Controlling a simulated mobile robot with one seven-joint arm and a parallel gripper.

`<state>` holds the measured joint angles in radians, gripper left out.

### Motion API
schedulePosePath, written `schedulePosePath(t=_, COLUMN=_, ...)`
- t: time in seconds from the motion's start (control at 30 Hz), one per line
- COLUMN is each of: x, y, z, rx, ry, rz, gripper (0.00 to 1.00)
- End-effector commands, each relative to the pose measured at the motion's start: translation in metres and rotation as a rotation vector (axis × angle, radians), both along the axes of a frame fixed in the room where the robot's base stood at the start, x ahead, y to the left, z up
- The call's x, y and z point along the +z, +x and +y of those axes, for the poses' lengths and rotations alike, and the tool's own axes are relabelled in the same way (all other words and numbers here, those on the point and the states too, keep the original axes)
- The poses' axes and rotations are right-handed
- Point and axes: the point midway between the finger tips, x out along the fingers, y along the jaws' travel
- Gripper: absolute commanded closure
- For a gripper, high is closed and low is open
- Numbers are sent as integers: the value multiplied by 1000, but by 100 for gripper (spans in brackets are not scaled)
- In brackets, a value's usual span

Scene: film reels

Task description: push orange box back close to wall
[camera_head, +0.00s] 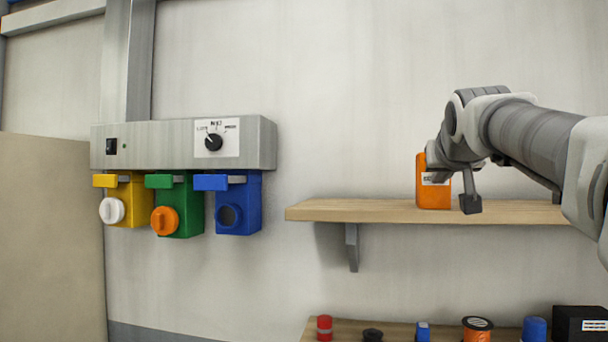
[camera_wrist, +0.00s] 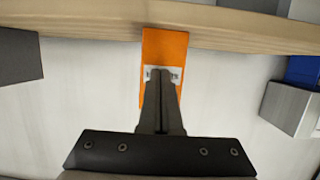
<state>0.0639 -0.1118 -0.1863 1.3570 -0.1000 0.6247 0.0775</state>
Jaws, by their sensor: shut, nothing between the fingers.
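The orange box (camera_head: 433,196) stands upright on the wooden wall shelf (camera_head: 350,210) in the head view, with a white label on its front. My gripper (camera_head: 437,177) is in front of the box at label height and covers part of the label. The wrist view appears upside down. There the shut, empty fingers of my gripper (camera_wrist: 160,74) point at the label of the orange box (camera_wrist: 164,45). The fingertips overlap the label; I cannot tell whether they touch it. The wall (camera_head: 350,120) is behind the box; the gap between them cannot be judged.
A grey wall panel (camera_head: 265,145) with yellow (camera_head: 131,190), green (camera_head: 190,203) and blue (camera_head: 250,205) boxes hangs at the left. A lower shelf (camera_head: 350,327) holds several small items. The upper shelf is bare left of the orange box.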

Motion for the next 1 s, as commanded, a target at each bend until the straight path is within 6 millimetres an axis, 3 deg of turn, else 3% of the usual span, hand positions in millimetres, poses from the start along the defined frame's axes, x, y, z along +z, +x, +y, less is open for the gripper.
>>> schedulePosePath(t=1.0, x=1, y=49, z=-16, rx=-1, ry=0, rz=2, gripper=100)
